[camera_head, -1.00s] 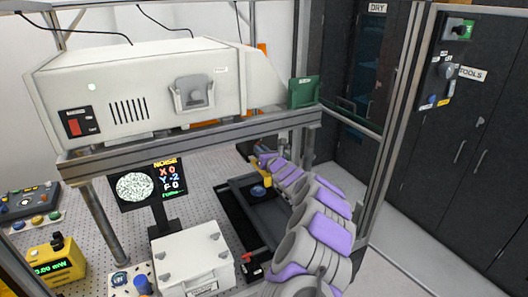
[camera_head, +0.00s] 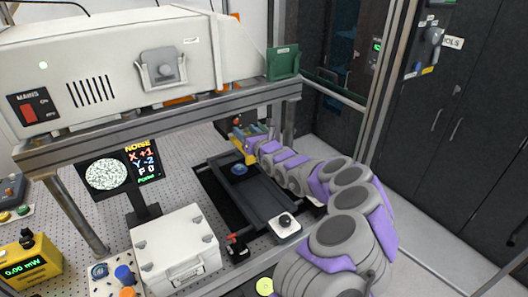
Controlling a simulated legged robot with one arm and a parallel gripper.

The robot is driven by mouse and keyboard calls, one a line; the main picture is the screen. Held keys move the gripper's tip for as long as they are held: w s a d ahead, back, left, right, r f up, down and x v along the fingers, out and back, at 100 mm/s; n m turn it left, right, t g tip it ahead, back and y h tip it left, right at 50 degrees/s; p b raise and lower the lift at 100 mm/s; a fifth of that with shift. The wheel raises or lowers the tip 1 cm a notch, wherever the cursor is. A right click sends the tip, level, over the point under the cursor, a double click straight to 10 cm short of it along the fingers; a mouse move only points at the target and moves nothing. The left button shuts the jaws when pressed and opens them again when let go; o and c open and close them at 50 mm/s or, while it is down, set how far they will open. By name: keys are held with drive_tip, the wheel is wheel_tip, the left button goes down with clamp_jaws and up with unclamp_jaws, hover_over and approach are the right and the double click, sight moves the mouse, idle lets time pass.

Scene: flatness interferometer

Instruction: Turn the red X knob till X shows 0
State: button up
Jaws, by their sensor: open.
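The monitor (camera_head: 118,172) stands under the shelf at left. It reads "NOISE", X +1, Y -2 and F 0, beside a round speckled picture. My gripper (camera_head: 243,148) is at the far end of my arm, under the shelf, by a yellow part. It is open; its fingertips are small and partly hidden. I cannot make out a red X knob at the gripper. A blue knob (camera_head: 238,169) sits just in front of it, on the dark rail stage (camera_head: 262,205). A small red-topped part (camera_head: 232,238) is at the stage's near left corner.
The white instrument box (camera_head: 120,75) sits on the metal shelf above my gripper. A white case (camera_head: 175,247), a black knob on a white base (camera_head: 285,222) and a yellow power meter (camera_head: 27,264) stand nearer. A frame post (camera_head: 385,85) rises at right.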

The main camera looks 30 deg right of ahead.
drive_tip(key=s+b, duration=0.1)
drive_tip(key=s, duration=1)
drive_tip(key=shift+s+d+f, duration=0.3)
drive_tip(key=shift+s+d, duration=0.1)
drive_tip(key=shift+d, duration=0.05)
